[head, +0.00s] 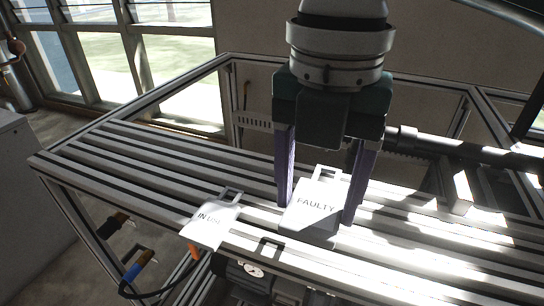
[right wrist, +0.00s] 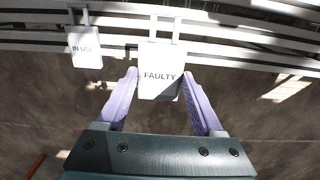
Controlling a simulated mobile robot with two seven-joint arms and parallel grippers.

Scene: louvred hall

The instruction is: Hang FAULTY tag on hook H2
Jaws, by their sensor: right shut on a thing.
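The white FAULTY tag (head: 313,206) is between the two purple fingers of my right gripper (head: 318,212), which is shut on it. In the right wrist view the tag (right wrist: 160,76) sits between the fingertips of the gripper (right wrist: 160,88), its lettering upright and its square loop at the top, over the pale rails. A white IN USE tag (head: 212,226) is at the front edge of the slatted bench, left of the gripper; it also shows in the right wrist view (right wrist: 85,50). No H2 label is readable, and I cannot make out the hook. My left gripper is not in view.
The slatted metal bench (head: 130,160) fills the middle, with strong sunlit patches on its right. A small dark bracket (head: 270,243) is on the front rail between the tags. Cables and orange-handled items (head: 140,265) hang below at the left.

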